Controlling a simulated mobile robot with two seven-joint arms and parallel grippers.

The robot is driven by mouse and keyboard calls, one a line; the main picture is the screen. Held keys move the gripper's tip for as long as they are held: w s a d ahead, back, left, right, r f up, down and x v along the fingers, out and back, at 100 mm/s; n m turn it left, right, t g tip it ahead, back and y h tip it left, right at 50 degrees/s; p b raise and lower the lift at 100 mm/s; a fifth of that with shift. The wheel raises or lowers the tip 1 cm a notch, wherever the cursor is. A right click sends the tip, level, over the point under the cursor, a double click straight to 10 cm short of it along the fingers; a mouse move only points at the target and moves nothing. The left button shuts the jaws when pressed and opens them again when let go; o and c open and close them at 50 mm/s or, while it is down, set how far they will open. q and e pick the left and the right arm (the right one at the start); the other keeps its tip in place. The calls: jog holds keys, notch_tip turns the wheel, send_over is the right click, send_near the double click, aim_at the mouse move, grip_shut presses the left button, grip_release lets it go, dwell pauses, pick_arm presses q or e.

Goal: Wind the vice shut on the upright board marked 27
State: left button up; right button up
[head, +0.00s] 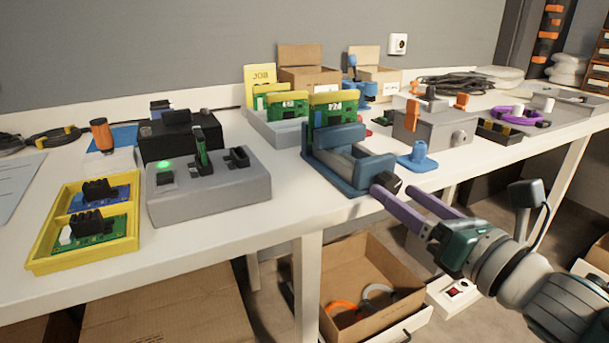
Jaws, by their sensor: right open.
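The blue vice (322,166) with grey jaw faces stands at the table's front edge, right of centre. An upright green board (320,119) with a yellow top strip and a small label stands at its back; the label looks like 27 but is hard to read. I cannot tell whether the jaws touch the board. A black knob (390,181) sits at the vice's right front. My right gripper (394,189) is open, its purple fingers close to the knob, one overlapping it in the picture; contact is unclear. My left gripper is out of view.
Another labelled green board (286,106) stands behind to the left. A grey fixture (225,190) with a green light and a yellow tray (50,258) are left. A blue peg stand (418,160) and a grey box (436,127) are right of the vice. An open carton (360,262) is below.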

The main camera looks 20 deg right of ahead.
jog(key=shift+w+a, duration=0.1)
jog(key=shift+w, duration=0.85)
jog(key=shift+c, duration=0.3)
grip_shut()
